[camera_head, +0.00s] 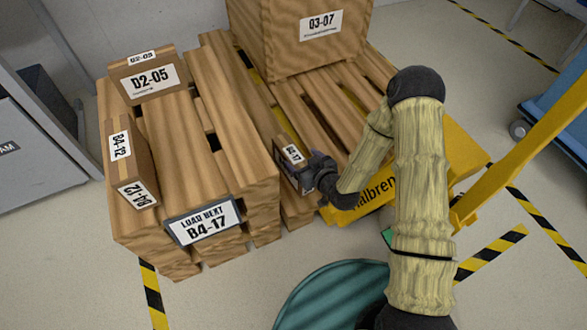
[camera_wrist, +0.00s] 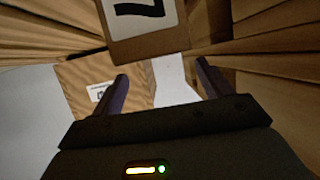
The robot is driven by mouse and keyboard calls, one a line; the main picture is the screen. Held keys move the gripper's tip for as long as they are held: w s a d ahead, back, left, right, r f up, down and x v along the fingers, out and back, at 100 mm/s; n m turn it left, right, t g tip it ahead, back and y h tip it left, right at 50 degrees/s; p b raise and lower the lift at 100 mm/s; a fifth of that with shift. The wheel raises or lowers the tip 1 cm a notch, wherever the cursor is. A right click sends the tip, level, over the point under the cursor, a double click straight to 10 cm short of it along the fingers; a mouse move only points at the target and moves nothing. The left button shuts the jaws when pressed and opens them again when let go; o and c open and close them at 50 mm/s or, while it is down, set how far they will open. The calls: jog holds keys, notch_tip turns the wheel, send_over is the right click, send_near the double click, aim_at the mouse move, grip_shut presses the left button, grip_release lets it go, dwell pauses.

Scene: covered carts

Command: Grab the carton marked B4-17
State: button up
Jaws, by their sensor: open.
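A sign reading "LOAD NEXT B4-17" (camera_head: 204,222) is on the front of the left wooden stack; it is not a carton. A small brown carton (camera_head: 280,155) with a white label stands in the gap right of this stack; its label is too small to read. My gripper (camera_head: 303,176) is beside that carton, open and partly hiding it. In the wrist view my open fingers (camera_wrist: 162,70) point towards a brown carton (camera_wrist: 152,49) whose label is cut off at the top. I see no grip on anything.
Cartons B4-12 (camera_head: 143,163) and D2-05 (camera_head: 165,96) stand on the left stack (camera_head: 190,145). A big box 03-07 (camera_head: 283,45) is on the slatted pallet (camera_head: 310,110) behind. Stack walls flank the gripper closely. A yellow truck handle (camera_head: 530,135) rises at the right.

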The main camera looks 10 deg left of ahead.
aim_at(293, 153)
jog(key=shift+w+a, duration=0.15)
jog(key=shift+f, duration=0.15)
jog(key=b+x, duration=0.4)
jog(key=shift+a+f, duration=0.15)
jog(key=shift+f, duration=0.2)
jog(key=shift+w+a, duration=0.3)
jog(key=shift+c, duration=0.2)
jog(key=shift+r, duration=0.1)
grip_shut()
